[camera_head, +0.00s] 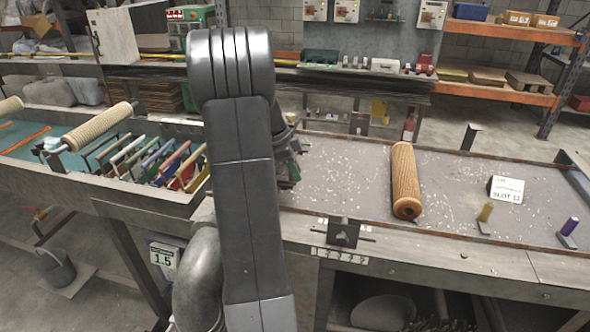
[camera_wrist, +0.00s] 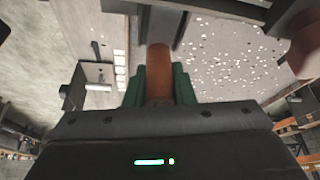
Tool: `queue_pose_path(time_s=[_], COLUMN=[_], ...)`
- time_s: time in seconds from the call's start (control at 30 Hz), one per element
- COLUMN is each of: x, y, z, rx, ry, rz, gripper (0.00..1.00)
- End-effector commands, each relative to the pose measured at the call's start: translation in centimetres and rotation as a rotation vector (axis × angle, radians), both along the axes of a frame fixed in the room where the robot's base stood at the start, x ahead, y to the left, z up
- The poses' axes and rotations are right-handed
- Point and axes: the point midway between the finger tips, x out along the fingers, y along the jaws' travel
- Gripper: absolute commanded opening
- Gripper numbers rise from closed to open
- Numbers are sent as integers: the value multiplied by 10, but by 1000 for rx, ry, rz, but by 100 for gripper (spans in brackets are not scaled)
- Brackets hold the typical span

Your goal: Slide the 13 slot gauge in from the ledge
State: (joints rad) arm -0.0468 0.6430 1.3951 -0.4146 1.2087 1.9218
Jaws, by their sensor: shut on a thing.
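My gripper (camera_wrist: 159,88) shows in the wrist view with its green fingers shut on an orange-brown handle (camera_wrist: 158,68). The handle runs up to a dark grey part (camera_wrist: 160,25) at the top. No number can be read on it, so I cannot tell if it is the 13 gauge. In the head view my arm hides most of the gripper and the held thing. A white card reading what looks like SLOT 12 (camera_head: 506,190) stands on the grey bed (camera_head: 445,185). A yellow-handled gauge (camera_head: 486,212) and a purple-handled gauge (camera_head: 569,228) stand near the front edge.
A ribbed tan roller (camera_head: 405,180) lies across the bed. A dark bracket (camera_head: 343,232) sits on the front rail above a strip of number labels (camera_head: 340,256). A rack of coloured frames (camera_head: 150,160) is left of my arm.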

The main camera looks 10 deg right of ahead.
Motion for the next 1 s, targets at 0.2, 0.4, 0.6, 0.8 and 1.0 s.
queue_pose_path(time_s=[0.2,0.4,0.6,0.8,1.0], x=[0,0,0,1,2], y=[0,0,0,2,5], z=[0,0,0,0,0], rx=[0,0,0,0,0], ry=[-1,-1,-1,-1,-1], rz=[0,0,0,0,0], gripper=[0,0,0,0,0])
